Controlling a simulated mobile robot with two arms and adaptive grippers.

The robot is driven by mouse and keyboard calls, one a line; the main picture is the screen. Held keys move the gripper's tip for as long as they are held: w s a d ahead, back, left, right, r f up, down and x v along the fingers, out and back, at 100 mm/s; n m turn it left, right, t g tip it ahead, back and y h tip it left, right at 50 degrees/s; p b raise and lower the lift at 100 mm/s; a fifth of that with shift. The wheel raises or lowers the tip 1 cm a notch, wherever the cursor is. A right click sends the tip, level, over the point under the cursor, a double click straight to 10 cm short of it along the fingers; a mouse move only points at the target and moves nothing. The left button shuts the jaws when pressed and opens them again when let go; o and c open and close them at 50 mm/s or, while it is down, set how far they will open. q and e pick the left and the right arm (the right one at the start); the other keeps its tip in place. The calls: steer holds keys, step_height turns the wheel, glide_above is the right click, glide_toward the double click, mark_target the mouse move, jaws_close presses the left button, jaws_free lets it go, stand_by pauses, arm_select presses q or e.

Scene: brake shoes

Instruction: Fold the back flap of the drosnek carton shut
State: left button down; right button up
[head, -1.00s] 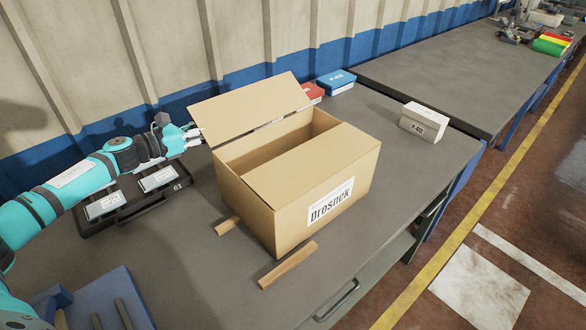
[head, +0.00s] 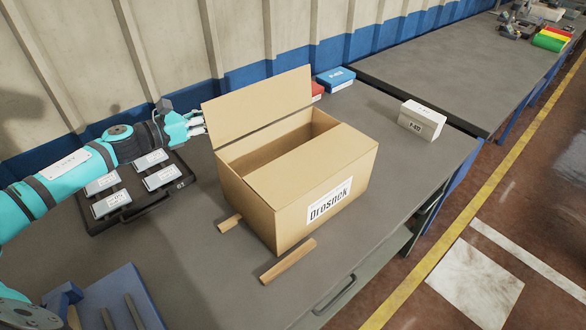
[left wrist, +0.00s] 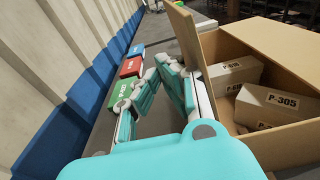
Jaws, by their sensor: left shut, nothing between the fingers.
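The drosnek carton (head: 245,205) stands on the grey bench with its label facing front right. Its front flap (head: 315,160) lies flat over the front half of the opening. The back flap (head: 260,103) stands up steeply; it also shows edge-on in the left wrist view (left wrist: 186,42). My left gripper (head: 198,122) is shut and empty at the left end of the back flap, on its outer side. In the left wrist view the gripper (left wrist: 165,68) is close against the flap; I cannot tell whether they touch. My right gripper is not in view.
White boxes (left wrist: 279,106) lie inside the carton. Red (left wrist: 131,66) and blue (head: 336,80) boxes stand behind it along the wall. A black case (head: 130,210) of grey blocks is at left. Wooden strips (head: 288,262) lie in front. A white box (head: 422,119) stands right.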

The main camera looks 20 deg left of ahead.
mark_target(217, 115)
arm_select(q)
steer(key=shift+s+d+r+p, duration=0.2)
steer(key=shift+s+d+r, duration=0.25)
steer(key=shift+d, duration=0.2)
steer(key=shift+s+d+r+p, duration=0.15)
steer(key=shift+s+d+r, duration=0.2)
steer(key=shift+d, duration=0.3)
steer(key=shift+s+d, duration=0.25)
steer(key=shift+d, duration=0.25)
steer(key=shift+s+d, duration=0.25)
steer(key=shift+d, duration=0.25)
steer(key=shift+s+d+f+b, duration=0.25)
steer(key=shift+s+d, duration=0.2)
steer(key=shift+d, duration=0.25)
steer(key=shift+s+d+r, duration=0.1)
steer(key=shift+s+d, duration=0.05)
steer(key=shift+d, duration=0.1)
